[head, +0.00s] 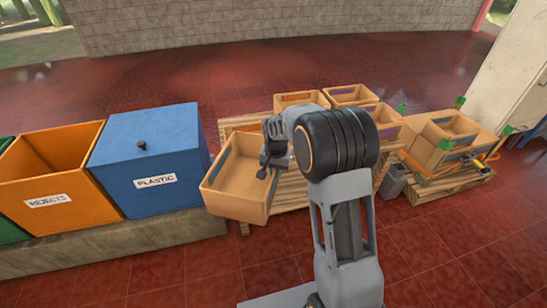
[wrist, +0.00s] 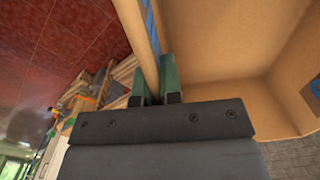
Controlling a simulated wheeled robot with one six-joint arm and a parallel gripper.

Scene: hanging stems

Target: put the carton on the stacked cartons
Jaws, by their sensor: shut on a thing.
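A tan open-topped carton (head: 233,205) hangs tilted in front of the left end of the wooden bench, beside the blue bin. My gripper (head: 267,168) is shut on its right wall. In the wrist view, the green fingertips (wrist: 156,82) pinch that wall, and the empty-looking inside of the carton (wrist: 225,95) lies to the right. The stacked cartons (head: 425,152) stand on a low wooden pallet at the right, with green corner pieces and an orange strap. Their top is open, and their left side is partly hidden behind other things.
More open cartons (head: 352,94) stand on the slatted bench (head: 290,190), partly behind my arm. A small grey bin (head: 393,183) stands between bench and pallet (head: 440,186). The blue PLASTIC bin (head: 150,150) and orange REJECTS bin (head: 45,180) are at left. Red tiled floor in front is clear.

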